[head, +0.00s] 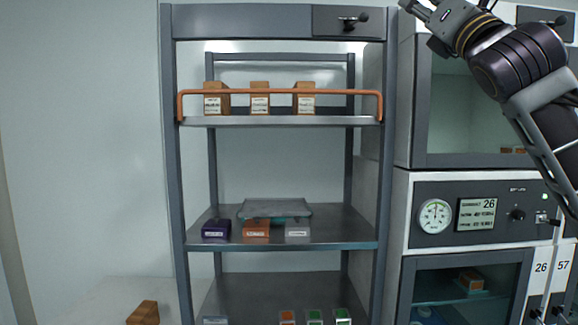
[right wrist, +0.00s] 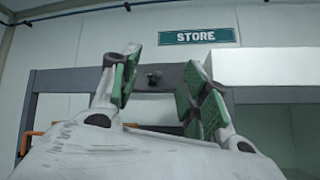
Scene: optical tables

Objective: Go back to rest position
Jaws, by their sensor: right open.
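My right gripper (head: 418,6) is raised at the top right of the head view, in front of the cabinets. Its tip is partly cut off by the top edge of the picture. In the right wrist view my right gripper (right wrist: 155,88) is open, with its two green-padded fingers apart and nothing between them. The top bar of the shelf rack shows behind the fingers there. My left gripper is not in view.
A grey rack (head: 391,200) holds several boxes and a tray (head: 275,208). Cabinets with a gauge (head: 434,216) stand right of it. A brown block (head: 144,313) lies lower left. A STORE sign (right wrist: 198,36) hangs on the wall.

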